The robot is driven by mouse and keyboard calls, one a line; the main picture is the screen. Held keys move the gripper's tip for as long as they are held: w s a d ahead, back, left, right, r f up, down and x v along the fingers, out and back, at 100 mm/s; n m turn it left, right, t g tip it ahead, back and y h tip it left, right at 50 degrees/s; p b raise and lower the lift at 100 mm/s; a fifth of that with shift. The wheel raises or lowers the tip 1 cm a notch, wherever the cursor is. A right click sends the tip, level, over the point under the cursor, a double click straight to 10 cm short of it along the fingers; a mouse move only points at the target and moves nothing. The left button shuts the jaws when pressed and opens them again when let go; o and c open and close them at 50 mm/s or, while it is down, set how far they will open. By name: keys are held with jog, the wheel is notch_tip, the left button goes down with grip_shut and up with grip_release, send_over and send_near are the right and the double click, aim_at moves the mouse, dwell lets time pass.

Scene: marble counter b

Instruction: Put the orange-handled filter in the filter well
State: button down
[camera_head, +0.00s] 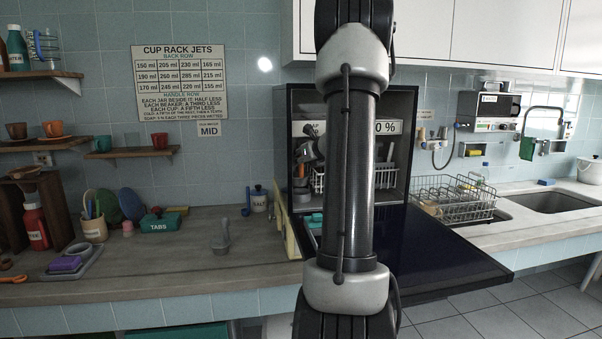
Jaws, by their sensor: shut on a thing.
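My gripper (303,166) is inside the open dishwasher (292,113), at the left of its opening, pointing down. It is shut on the orange-handled filter (301,186), which shows small as a grey piece with a bit of orange just below the fingers. My own arm stands upright across the middle of the view and hides much of the dishwasher's inside. The filter well is not clearly visible; I cannot tell how far the filter is from it.
The dishwasher door (450,262) is folded down in front. A wire rack (385,177) shows inside. A grey fitting (221,236) stands on the counter to the left, near a green TABS box (160,222). A dish rack (455,198) and sink (560,202) are at right.

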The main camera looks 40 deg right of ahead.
aim_at(302, 171)
jog(key=shift+f, duration=2.45)
jog(key=shift+f, duration=0.2)
jog(key=c, duration=1.5)
grip_release()
